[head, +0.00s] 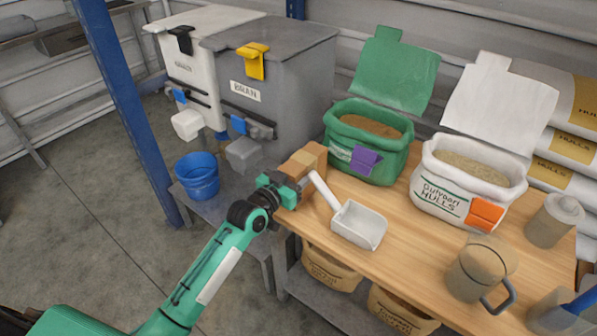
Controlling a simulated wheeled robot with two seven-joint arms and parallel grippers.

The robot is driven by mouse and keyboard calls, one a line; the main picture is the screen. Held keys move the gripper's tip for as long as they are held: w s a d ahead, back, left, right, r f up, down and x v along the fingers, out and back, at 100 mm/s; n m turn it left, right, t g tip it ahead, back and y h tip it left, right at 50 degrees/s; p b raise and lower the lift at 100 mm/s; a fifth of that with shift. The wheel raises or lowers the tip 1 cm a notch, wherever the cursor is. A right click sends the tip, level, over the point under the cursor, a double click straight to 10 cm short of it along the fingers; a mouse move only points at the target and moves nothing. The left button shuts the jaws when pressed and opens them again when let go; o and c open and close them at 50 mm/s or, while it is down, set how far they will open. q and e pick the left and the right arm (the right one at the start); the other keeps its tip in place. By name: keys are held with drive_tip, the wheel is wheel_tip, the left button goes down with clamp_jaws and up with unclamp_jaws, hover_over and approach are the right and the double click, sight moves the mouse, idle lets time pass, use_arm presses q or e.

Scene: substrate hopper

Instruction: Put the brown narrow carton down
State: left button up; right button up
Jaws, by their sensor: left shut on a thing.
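The brown narrow carton (304,162) is at the left edge of the wooden table, near its back left corner. My left gripper (291,186) is at the near end of the carton and is shut on it. The gripper's fingers are partly hidden against the carton. I cannot tell whether the carton's underside touches the table top. The white scoop (359,225) lies just to the right of the gripper, its handle pointing toward the carton. My right gripper is not in view.
The wooden table (408,232) has free room around the scoop. An open green sack (371,140) and an open white sack (466,184) stand behind. A lidded jug (480,268) and canister (553,220) stand at right. Grey bin (275,80) and blue bucket (198,176) are left.

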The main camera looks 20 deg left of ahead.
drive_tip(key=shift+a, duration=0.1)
use_arm(q)
drive_tip(key=o, duration=1.3)
drive_tip(key=shift+f, duration=0.1)
drive_tip(key=shift+s+a, duration=0.1)
drive_tip(key=shift+s, duration=0.25)
drive_tip(key=p+v, duration=0.1)
drive_tip(key=v, duration=1)
drive_tip(key=s+d+f+g+y, duration=0.1)
drive_tip(key=s+d+f+g, duration=0.1)
drive_tip(key=s+f+g, duration=0.4)
drive_tip(key=s+d+f+g+y, duration=0.1)
drive_tip(key=s+d+f, duration=0.2)
drive_tip(key=s, duration=0.5)
drive_tip(key=s+a+f+n+g+y, duration=0.1)
drive_tip(key=s+g, duration=0.4)
drive_tip(key=s, duration=0.7)
drive_tip(key=shift+s+a+f+n+y, duration=0.3)
drive_tip(key=shift+f+n+y, duration=0.1)
drive_tip(key=shift+f+y, duration=0.45)
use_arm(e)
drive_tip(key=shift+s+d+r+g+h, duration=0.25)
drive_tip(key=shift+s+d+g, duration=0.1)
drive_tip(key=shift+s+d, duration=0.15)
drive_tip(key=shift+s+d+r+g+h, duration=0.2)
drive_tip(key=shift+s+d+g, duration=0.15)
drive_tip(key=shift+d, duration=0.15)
